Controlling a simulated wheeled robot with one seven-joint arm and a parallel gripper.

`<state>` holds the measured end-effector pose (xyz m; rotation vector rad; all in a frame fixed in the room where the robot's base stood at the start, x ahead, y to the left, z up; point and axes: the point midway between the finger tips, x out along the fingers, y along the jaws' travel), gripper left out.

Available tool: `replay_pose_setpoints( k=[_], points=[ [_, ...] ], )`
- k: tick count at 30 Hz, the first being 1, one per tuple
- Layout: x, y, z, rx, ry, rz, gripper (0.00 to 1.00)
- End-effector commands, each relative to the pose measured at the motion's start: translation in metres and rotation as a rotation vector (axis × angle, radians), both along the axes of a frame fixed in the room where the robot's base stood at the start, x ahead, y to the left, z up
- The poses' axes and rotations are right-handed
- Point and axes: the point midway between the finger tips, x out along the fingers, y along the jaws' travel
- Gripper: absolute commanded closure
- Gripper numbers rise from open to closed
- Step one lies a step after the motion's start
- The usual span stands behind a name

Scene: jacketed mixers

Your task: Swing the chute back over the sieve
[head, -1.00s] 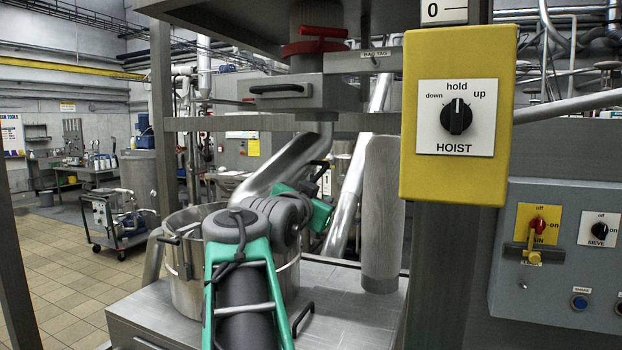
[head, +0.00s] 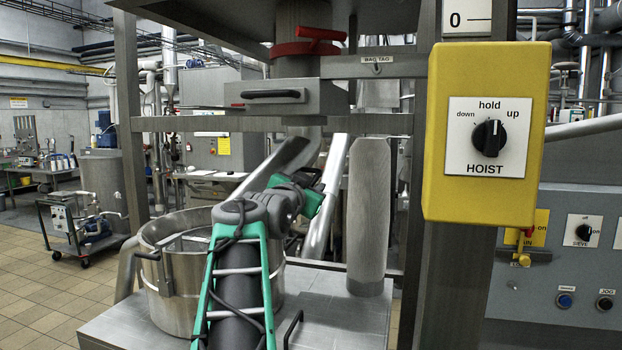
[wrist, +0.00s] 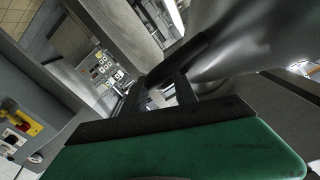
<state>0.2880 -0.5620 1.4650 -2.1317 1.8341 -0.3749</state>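The chute (head: 272,167) is a shiny metal tube sloping down and left from under the hopper outlet. Its lower end is partly hidden by my arm, near the open round metal vessel (head: 170,285). I cannot tell whether this vessel is the sieve. My gripper (head: 311,174), green with dark fingers, is beside the chute on its right. In the wrist view, the chute (wrist: 235,45) fills the upper right. A dark bar lies between it and my gripper's fingers (wrist: 155,92); whether they hold it is unclear.
The yellow hoist box (head: 487,190) hangs close on the right beside a post. The slide-gate box (head: 285,96) and a cross rail are above. A cart (head: 75,225) stands left.

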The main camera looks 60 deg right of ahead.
Motion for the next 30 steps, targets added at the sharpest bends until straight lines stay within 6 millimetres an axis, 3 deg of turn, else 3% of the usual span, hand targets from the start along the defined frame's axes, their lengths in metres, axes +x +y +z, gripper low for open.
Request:
replay_pose_setpoints(
  k=[9, 21, 30],
  points=[
    [-0.0010, -0.0069, -0.0010, 0.001, 0.000, -0.002, 0.67],
    [-0.0010, -0.0066, -0.0009, 0.001, 0.000, -0.003, 0.99],
    [-0.0010, -0.0065, -0.0010, 0.001, 0.000, -0.003, 1.00]
  ],
)
